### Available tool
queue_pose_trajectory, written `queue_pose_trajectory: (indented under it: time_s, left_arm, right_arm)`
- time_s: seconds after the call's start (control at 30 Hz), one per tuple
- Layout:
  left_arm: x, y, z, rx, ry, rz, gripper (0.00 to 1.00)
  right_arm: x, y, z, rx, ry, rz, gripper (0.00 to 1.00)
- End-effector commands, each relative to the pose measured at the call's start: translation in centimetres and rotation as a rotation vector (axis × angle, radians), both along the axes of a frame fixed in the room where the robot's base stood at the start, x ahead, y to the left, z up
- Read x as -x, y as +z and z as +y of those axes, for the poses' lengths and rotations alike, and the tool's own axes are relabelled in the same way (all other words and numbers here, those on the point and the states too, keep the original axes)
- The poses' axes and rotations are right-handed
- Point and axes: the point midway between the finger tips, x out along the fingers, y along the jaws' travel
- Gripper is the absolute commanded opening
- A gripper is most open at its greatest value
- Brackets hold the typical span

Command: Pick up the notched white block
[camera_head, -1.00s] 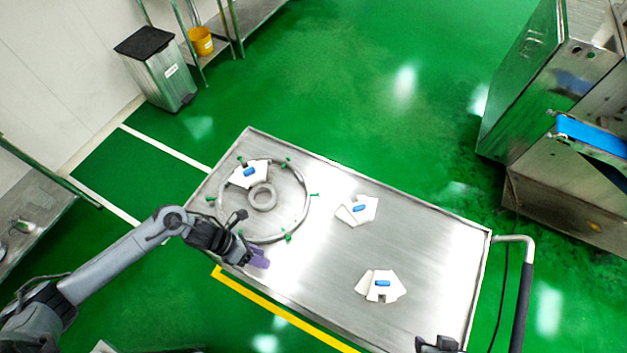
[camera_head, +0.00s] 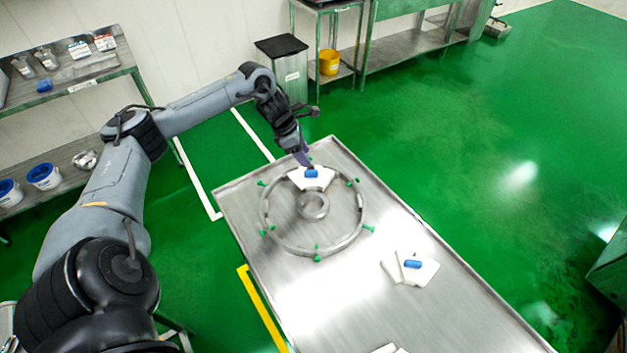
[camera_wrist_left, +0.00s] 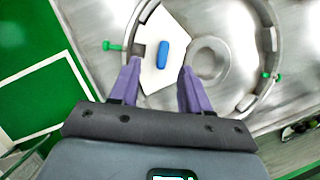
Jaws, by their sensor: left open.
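A white block (camera_head: 322,183) with a blue grip on top lies inside the metal ring at the far end of the cart. In the left wrist view this block (camera_wrist_left: 160,75) shows a dark notch at its left side, by the ring. My left gripper (camera_head: 304,157) is just behind and above it. In the left wrist view its purple fingers (camera_wrist_left: 159,68) are open and empty, with the near part of the block between them. I cannot tell whether they touch it. My right gripper is out of view.
The metal ring (camera_head: 267,222) has green knobs around it and a small inner ring (camera_head: 313,206). More white pieces with a blue grip (camera_head: 423,270) lie farther along the steel cart (camera_head: 375,315). Another white piece (camera_head: 388,349) is cut off at the bottom edge.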

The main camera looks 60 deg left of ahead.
Motion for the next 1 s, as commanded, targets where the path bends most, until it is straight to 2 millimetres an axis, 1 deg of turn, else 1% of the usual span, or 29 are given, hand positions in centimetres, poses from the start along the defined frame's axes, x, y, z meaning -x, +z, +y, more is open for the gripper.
queue_pose_trajectory:
  time_s: [0.1,0.33,0.53,0.6,0.7,1.0]
  left_arm:
    - [-0.4,-1.1,-0.3,0.002,0.001,0.0,0.47]
    - [-0.7,-2.3,-0.6,0.001,0.0,0.0,0.47]
    - [-1.0,-4.8,-1.4,0.003,0.001,0.003,0.47]
    - [-1.4,-5.5,-1.5,0.003,0.001,-0.001,0.47]
    - [-1.6,-6.2,-1.6,0.002,0.001,0.0,0.47]
    - [-1.7,-6.5,-1.6,-0.001,-0.001,0.001,0.47]
  right_arm:
    - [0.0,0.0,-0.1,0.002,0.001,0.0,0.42]
    - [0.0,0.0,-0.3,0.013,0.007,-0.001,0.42]
    - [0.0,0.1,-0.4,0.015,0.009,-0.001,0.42]
    - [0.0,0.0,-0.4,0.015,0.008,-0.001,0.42]
    - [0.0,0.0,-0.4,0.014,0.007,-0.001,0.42]
    - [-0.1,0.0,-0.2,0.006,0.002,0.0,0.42]
